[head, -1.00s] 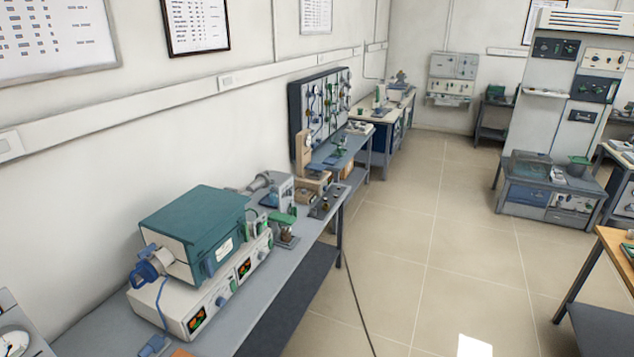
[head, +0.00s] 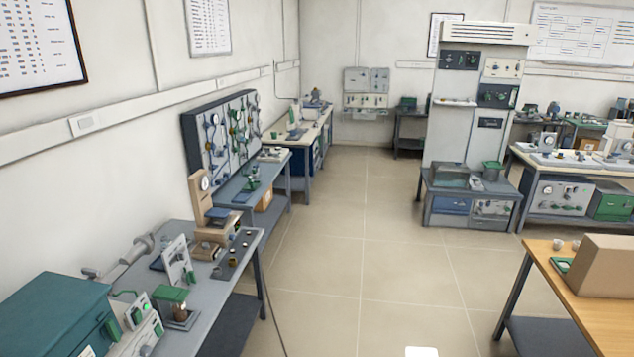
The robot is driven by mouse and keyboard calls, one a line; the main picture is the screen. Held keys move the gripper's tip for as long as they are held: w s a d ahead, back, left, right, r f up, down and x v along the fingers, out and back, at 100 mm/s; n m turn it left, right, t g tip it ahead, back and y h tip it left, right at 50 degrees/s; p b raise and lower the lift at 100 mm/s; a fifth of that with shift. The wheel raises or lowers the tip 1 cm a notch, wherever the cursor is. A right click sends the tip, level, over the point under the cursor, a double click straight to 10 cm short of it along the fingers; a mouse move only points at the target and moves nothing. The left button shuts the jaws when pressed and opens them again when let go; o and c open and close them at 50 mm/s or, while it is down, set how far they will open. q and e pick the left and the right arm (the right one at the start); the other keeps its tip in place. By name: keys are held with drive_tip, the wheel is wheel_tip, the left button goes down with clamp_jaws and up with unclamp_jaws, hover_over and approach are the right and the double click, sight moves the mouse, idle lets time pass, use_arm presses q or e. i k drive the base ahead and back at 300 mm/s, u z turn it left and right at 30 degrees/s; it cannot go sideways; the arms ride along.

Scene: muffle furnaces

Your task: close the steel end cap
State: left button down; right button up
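A teal-topped furnace unit (head: 58,312) stands on the grey bench at the lower left, cut off by the picture's edges. A grey metal tube-like part (head: 136,248) lies behind it near the wall. I cannot tell whether this part is the steel end cap. The blue fitting on the furnace's left end is out of the picture now. Neither of my grippers is in view.
The grey bench (head: 212,318) runs along the left wall, with a tan instrument (head: 207,215) and a green-topped device (head: 174,304) on it. A wooden table (head: 590,318) stands at the right. The tiled floor (head: 330,290) between is clear.

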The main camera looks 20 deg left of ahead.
sight(141, 244)
drive_tip(key=u, duration=0.05)
drive_tip(key=i, duration=1.75)
drive_tip(key=u, duration=1)
drive_tip(key=i, duration=1)
drive_tip(key=u, duration=1.05)
